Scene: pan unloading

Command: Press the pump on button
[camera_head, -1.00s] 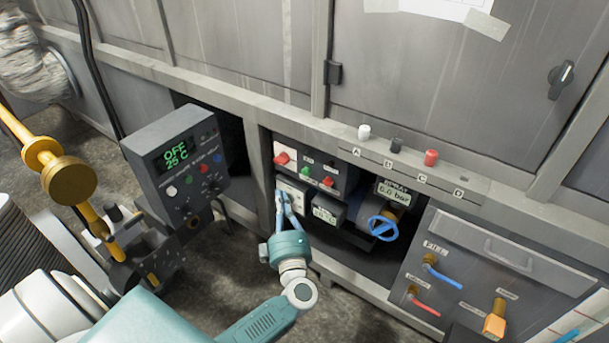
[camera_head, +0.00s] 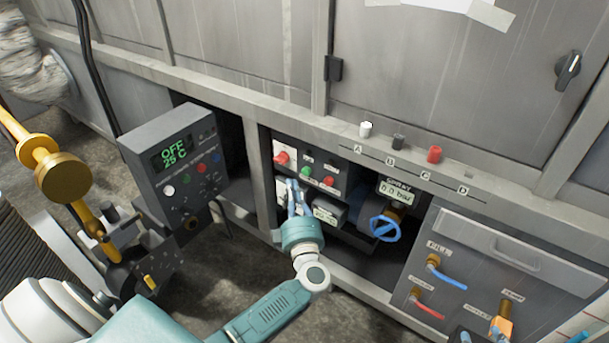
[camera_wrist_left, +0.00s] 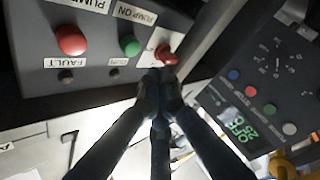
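The green pump on button (camera_head: 305,172) is on the dark control panel (camera_head: 318,160) in the middle of the head view. In the wrist view the green button (camera_wrist_left: 130,45) shows clear beside its "PUMP ON" label. A red button (camera_wrist_left: 70,40) is to its left and a red switch (camera_wrist_left: 167,53) on a white plate to its right. My left gripper (camera_head: 292,184) is just below and left of the green button in the head view. In the wrist view my left gripper (camera_wrist_left: 160,78) has its fingertips together, empty, just below the red switch. Contact cannot be told.
A grey control box (camera_head: 178,165) reading "OFF 25 C" stands left of the panel. A blue handwheel (camera_head: 385,229) is to the right, below a spray gauge (camera_head: 397,191). A ledge with white, black and red (camera_head: 434,155) knobs runs above.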

